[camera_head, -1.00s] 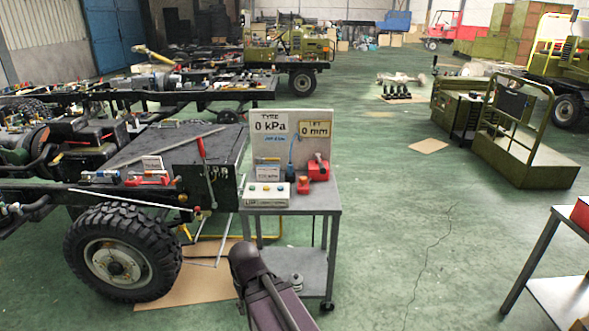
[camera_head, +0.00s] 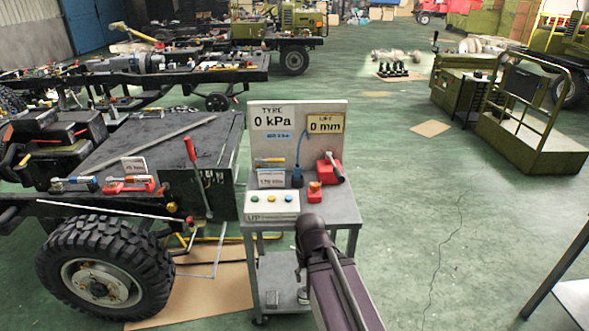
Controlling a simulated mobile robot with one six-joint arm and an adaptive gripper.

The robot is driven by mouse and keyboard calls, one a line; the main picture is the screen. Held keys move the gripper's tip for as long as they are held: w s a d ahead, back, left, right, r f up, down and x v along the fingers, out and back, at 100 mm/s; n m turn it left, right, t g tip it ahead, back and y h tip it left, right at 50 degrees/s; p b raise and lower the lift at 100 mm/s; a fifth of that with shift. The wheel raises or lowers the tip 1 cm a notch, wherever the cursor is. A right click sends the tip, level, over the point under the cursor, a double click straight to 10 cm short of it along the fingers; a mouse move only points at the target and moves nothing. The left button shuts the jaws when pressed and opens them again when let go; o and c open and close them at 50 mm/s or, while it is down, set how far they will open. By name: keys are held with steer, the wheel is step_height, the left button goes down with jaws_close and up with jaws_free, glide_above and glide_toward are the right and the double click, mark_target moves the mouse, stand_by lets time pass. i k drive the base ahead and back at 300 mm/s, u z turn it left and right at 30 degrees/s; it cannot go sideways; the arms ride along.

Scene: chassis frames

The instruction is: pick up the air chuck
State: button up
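A small dark-blue tool with a blue hose, which looks like the air chuck (camera_head: 297,179), stands on the grey cart's top in front of the display board. Its hose runs up along the board. It is too small to make out its head clearly.
The cart (camera_head: 345,213) also holds a white button box (camera_head: 271,206), a small red block (camera_head: 314,192) and a red holder with a dark tool (camera_head: 330,170). The board (camera_head: 297,125) reads 0 kPa and 0 mm. A truck chassis wheel (camera_head: 105,270) stands left. Green floor is open to the right.

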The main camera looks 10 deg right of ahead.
mark_target(297, 167)
steer(key=u, duration=0.2)
steer(key=i, duration=1.1)
steer(key=u, duration=0.5)
